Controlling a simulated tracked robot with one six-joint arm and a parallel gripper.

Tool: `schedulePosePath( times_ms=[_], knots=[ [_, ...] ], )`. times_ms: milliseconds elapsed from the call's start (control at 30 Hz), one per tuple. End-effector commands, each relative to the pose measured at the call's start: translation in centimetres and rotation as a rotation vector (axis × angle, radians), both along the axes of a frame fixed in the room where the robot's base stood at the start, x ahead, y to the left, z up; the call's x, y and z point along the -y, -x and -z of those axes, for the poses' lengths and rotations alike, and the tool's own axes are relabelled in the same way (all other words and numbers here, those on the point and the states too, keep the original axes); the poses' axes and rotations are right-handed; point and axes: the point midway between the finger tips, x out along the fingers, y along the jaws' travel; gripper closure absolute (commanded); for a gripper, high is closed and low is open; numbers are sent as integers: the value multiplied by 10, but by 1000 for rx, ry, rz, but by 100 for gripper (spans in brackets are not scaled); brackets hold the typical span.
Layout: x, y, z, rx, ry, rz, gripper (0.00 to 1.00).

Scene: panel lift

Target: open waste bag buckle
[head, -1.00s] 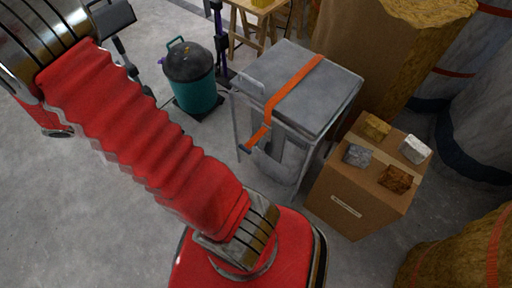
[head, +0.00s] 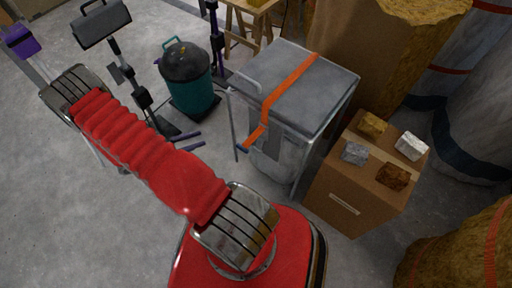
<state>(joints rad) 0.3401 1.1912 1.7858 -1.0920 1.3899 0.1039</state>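A grey waste bag (head: 268,170) hangs in a metal frame, under a flat grey top (head: 305,85). An orange strap (head: 289,85) runs across the top and down over its front left edge. The strap's lower end is beside a small bluish piece (head: 243,149); I cannot tell if that is the buckle or whether it is fastened. My red arm reaches to the upper left, away from the bag. My gripper is not recognisable in view.
A cardboard box (head: 345,208) with several stone samples stands right of the bag. A teal drum (head: 190,92) with a black lid stands to its left. A lamp-like stand (head: 103,24) is at upper left. Open floor (head: 60,220) lies at lower left.

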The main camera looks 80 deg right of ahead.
Motion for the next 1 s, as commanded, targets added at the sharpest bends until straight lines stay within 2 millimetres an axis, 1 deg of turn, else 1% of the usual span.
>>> schedulePosePath(
  times_ms=[33, 333, 567, 700, 833, 1000],
  knots=[
    [3, 8, 13, -33, 1, -10, 74],
    [17, 46, 79, -188, 6, -86, 74],
    [21, 82, 128, -298, 1, -150, 74],
    [19, 105, 157, -358, -6, -191, 74],
    [18, 121, 176, -397, -12, -221, 74],
    [16, 130, 186, -417, -15, -237, 74]
  ],
)
